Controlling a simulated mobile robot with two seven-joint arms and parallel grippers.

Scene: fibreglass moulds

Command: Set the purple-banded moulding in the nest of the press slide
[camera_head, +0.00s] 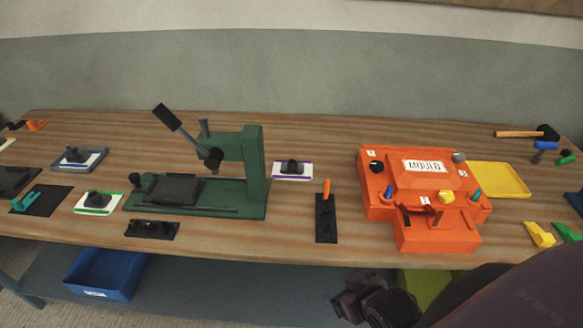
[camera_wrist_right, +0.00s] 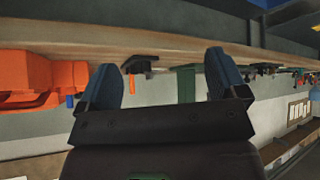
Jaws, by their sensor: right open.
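The purple-banded moulding (camera_head: 292,176) is a white plate with a purple band and a black knob. It lies flat on the bench just right of the green press (camera_head: 254,165). The press has a lever with a black grip, raised to the upper left. A dark slide (camera_head: 172,190) with the nest sits on the green base at left; I see no banded plate in it. My right gripper (camera_head: 362,302) is low, in front of the bench edge, well apart from the moulding. In the right wrist view its jaws (camera_wrist_right: 160,62) are open and empty. My left gripper is out of view.
A large orange mould (camera_head: 405,182) stands right of the moulding. A black plate with an orange handle (camera_head: 326,215) lies between press and mould. A green-banded moulding (camera_head: 98,203) lies left of the press. A blue bin (camera_head: 105,275) sits below the bench.

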